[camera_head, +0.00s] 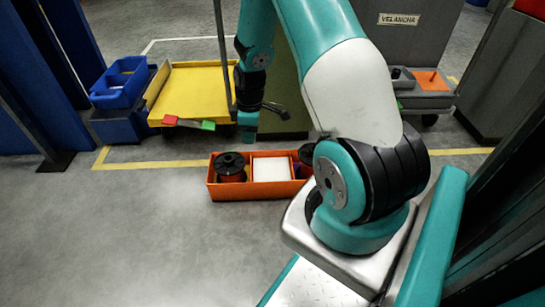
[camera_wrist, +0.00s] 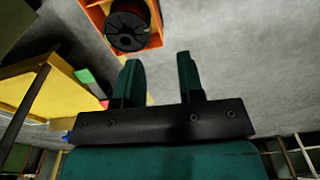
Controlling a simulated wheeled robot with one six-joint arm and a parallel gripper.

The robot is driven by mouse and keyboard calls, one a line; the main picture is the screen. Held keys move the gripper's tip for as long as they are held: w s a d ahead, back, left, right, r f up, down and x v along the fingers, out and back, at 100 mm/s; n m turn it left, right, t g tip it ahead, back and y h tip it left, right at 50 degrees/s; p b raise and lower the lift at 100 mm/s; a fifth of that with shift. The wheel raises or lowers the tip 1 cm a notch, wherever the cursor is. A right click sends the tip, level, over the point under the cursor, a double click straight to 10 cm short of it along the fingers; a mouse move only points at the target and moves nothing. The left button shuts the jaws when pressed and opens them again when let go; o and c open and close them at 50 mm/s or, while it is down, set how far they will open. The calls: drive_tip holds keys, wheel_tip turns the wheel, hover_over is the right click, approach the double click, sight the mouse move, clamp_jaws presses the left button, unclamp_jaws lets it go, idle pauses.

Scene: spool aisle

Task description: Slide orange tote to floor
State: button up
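The orange tote (camera_head: 225,192) sits upright on the grey floor near the middle of the head view, in front of the yellow floor line. It holds a black-flanged spool (camera_head: 230,165) at left, a white block (camera_head: 270,169) in the middle, and another dark spool at right, partly hidden by my arm. In the wrist view, part of the tote (camera_wrist: 157,40) with one spool (camera_wrist: 127,27) shows at the top, beyond the fingers. My gripper (camera_wrist: 160,72) is open, its two fingers apart with nothing between them. It is apart from the tote.
A yellow cart (camera_head: 190,88) with red and green blocks on its front edge stands behind the tote, left of my arm. A blue bin (camera_head: 120,85) stands beside it. A grey cabinet (camera_head: 410,50) is at the back right. The floor left of the tote is clear.

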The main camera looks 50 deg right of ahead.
drive_tip(key=b, duration=0.1)
hover_over(273, 183)
wheel_tip(273, 183, down, 9)
drive_tip(key=shift+d+f+n+g+h, duration=0.1)
drive_tip(key=shift+d+n+g+h, duration=0.05)
drive_tip(key=shift+n+g+h, duration=0.2)
wheel_tip(273, 183, down, 17)
drive_tip(key=b, duration=1)
drive_tip(key=shift+f, duration=0.2)
clamp_jaws()
